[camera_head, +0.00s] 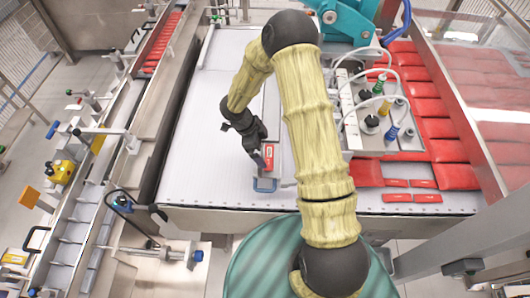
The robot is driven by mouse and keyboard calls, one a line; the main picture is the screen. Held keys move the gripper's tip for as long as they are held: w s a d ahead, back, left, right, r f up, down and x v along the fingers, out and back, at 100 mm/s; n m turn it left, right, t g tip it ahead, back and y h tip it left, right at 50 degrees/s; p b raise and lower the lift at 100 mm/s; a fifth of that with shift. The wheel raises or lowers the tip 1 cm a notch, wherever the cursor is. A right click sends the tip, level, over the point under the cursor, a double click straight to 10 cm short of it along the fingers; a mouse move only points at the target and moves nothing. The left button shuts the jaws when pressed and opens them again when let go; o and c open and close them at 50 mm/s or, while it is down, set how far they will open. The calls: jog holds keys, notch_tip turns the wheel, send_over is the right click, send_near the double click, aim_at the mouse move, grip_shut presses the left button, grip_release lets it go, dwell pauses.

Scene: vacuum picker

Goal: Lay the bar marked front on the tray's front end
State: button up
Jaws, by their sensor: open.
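A narrow grey tray (278,178) lies on the white belt, with a blue piece (265,185) at its near end. My arm hides much of its right side. A red bar (268,153) with a small pale label lies at this near part of the tray. The label is too small to read. My black gripper (261,160) is open, right at the bar's left side and near end. I cannot tell whether its fingers touch the bar. More red bars (411,184) lie near the front edge on the right, with small marks I cannot read.
Many red packs (440,128) lie on the right. A picker head with coloured fittings and hoses (385,120) stands beside my arm. A metal rail (175,100) borders the belt on the left. The white belt (200,165) left of the tray is clear.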

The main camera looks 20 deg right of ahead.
jog(key=b+v, duration=0.2)
jog(key=v, duration=0.6)
jog(key=shift+w+r, duration=0.15)
jog(key=shift+r, duration=0.15)
jog(key=shift+r, duration=0.1)
